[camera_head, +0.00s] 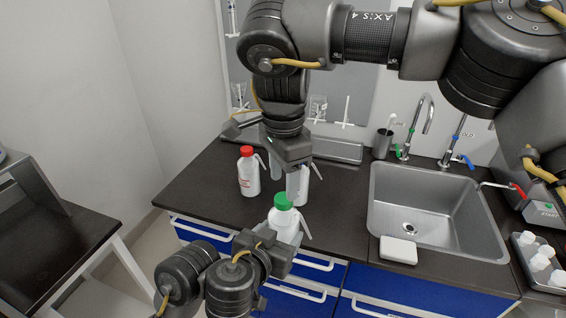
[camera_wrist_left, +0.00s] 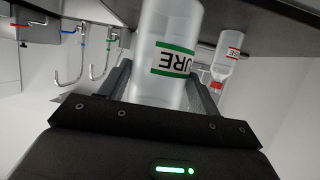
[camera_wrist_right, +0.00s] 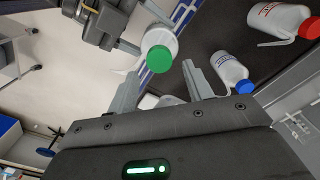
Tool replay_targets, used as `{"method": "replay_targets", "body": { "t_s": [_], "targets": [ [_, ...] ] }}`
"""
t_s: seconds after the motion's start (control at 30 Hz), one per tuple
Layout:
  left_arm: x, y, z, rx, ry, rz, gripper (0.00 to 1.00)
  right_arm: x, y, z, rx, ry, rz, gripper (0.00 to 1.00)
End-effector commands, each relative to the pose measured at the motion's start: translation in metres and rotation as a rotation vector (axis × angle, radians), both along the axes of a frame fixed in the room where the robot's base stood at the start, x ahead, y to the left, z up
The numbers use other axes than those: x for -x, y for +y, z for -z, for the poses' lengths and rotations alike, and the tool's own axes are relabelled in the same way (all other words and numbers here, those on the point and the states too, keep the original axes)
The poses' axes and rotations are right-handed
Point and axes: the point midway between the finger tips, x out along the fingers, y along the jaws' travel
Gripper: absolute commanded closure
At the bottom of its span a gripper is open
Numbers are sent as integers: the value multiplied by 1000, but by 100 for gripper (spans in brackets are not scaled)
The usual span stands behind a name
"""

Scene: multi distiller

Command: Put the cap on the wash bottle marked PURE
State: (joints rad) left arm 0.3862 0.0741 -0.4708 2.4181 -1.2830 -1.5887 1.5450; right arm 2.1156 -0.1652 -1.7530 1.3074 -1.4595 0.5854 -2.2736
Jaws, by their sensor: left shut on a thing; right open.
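The wash bottle marked PURE (camera_wrist_left: 160,85) is white with a green-edged label. My left gripper (camera_head: 284,238) is shut around its body, clear of the counter's front edge. The green cap (camera_head: 283,201) is at the bottle's top; whether it is fully seated I cannot tell. In the right wrist view the green cap (camera_wrist_right: 159,58) shows as a round disc beyond the fingertips. My right gripper (camera_wrist_right: 160,84) is open and empty, pointing down above and behind the bottle. The left wrist view does not show the cap.
A red-capped bottle (camera_head: 248,172) stands on the dark counter (camera_head: 205,190). A blue-capped bottle (camera_wrist_right: 232,70) stands beside it, partly hidden by my right gripper in the head view. The sink (camera_head: 425,205) and a white block (camera_head: 398,250) are to the right.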

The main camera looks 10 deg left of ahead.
Motion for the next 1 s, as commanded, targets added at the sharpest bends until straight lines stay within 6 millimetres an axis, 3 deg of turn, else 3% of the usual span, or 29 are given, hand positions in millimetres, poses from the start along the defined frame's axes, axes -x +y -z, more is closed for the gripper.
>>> {"method": "replay_targets", "body": {
  "t_s": [0.3,0.7,1.0],
  "targets": [
    [0,0,-1,1,-2,0,50,0,0,37,-1,2,1,49],
    [0,0,-1,1,-2,0,50,0,0,42,-1,-1,1,49],
    [0,0,-1,1,-2,1,50,0,0,42,-1,-1,1,88]
  ]
}}
